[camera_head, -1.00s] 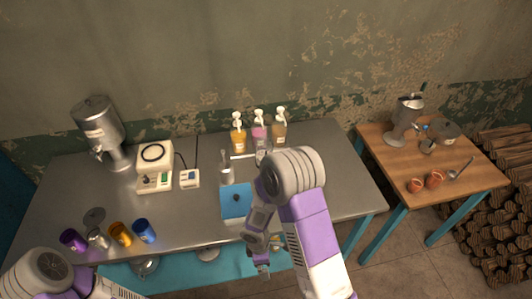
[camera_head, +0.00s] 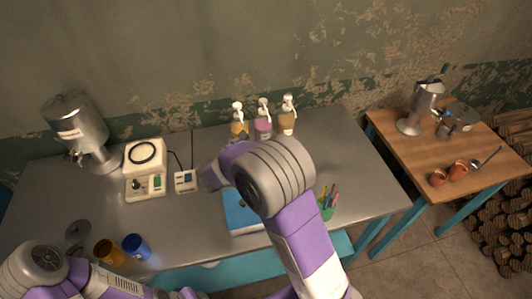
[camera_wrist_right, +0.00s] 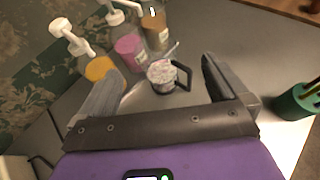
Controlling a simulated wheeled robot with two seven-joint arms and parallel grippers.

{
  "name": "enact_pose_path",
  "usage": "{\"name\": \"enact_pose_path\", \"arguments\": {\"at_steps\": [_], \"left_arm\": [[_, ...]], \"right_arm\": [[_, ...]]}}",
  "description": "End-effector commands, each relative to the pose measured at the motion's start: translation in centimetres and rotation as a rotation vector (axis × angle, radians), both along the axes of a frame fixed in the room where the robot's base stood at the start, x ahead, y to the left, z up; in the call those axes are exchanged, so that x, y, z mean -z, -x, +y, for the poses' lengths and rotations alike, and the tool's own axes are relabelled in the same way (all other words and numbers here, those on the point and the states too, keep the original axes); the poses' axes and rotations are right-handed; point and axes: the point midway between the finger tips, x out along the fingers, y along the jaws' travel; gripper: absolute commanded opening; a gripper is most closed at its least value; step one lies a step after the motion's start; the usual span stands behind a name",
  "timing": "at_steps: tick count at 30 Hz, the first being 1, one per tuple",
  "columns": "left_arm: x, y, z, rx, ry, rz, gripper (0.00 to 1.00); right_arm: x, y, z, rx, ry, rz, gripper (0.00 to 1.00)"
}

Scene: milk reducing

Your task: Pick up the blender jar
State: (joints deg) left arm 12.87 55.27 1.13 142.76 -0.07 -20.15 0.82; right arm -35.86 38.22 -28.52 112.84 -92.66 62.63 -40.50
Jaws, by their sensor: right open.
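A small clear jar with a dark handle and pale speckled contents (camera_wrist_right: 163,76), which looks like the blender jar, stands upright on the metal table in the right wrist view. My right gripper (camera_wrist_right: 160,68) is open and empty, with one finger on each side of the jar in the picture. I cannot tell how far the jar is from the fingertips. In the head view my right arm hides the jar and the right fingers. My left arm enters at the bottom left; its gripper is out of view.
Pump bottles (camera_head: 264,120) stand behind the jar, by the wall. A green pen cup (camera_head: 326,207) and a blue board (camera_head: 240,215) are near the front. A white device (camera_head: 145,170), a metal dispenser (camera_head: 82,132) and cups (camera_head: 136,246) are on the left. A wooden table (camera_head: 400,155) stands right.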

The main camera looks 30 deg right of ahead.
Motion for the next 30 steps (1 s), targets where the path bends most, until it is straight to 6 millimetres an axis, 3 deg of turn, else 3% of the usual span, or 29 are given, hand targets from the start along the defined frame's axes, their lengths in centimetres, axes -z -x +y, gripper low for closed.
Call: {"name": "enact_pose_path", "arguments": {"at_steps": [1,6,30], "left_arm": [[1.3,0.0,0.0,0.0,0.0,0.0,0.43],[2.8,-0.1,0.0,0.0,0.0,-0.001,0.43],[4.4,-0.1,0.0,-0.001,0.0,-0.002,0.43]], "right_arm": [[1.4,0.0,0.0,0.0,0.0,0.0,1.0],[2.8,0.0,0.0,0.0,-0.001,0.001,1.0],[6.7,-4.8,-7.8,0.004,-0.001,0.001,1.0]]}}
